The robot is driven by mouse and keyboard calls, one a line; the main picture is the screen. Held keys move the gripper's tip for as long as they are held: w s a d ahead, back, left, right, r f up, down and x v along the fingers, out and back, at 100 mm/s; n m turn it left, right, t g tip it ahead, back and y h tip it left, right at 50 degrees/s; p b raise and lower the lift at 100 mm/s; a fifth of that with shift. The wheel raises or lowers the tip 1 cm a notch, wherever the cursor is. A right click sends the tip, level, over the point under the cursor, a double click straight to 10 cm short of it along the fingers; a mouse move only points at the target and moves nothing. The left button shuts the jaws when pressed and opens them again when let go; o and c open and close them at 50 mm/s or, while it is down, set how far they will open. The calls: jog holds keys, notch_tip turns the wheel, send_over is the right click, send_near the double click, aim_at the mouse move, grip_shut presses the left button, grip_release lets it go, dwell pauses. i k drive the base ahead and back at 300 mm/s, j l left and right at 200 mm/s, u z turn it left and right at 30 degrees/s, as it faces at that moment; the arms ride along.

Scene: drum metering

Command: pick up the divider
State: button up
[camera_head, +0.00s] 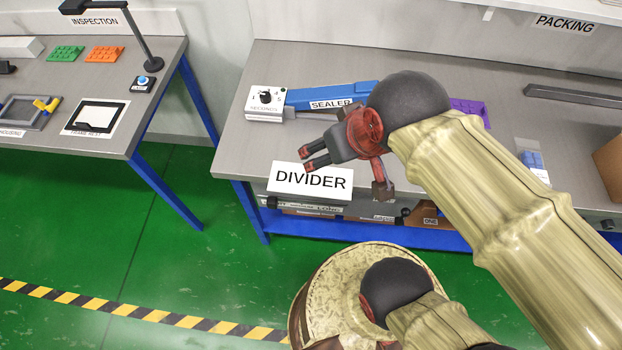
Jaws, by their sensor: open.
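The divider (310,183) is a white card with the word DIVIDER in black. It shows at the front left edge of the packing table (240,160). Whether it stands, lies or leans there is hard to tell. My gripper (340,172) has dark fingers on a red and black body. It is open and appears empty, above and slightly right of the divider in the picture. Its fingers spread left and down, and no contact with the divider shows. The gap in height between them cannot be told from this view.
A blue sealer (335,94) with a white dial box (266,99) stands behind my gripper. A purple piece (470,110) is partly hidden by my arm. A brown box (610,165) sits at the right. The inspection table (130,50) stands left, across a gap of green floor.

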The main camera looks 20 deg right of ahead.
aim_at(328, 181)
jog(key=k+j, duration=0.1)
jog(key=j, duration=0.3)
jog(key=k+j, duration=0.15)
jog(key=j, duration=0.25)
jog(key=k+j, duration=0.1)
jog(key=j, duration=0.3)
jog(key=k+j, duration=0.15)
jog(key=j, duration=0.25)
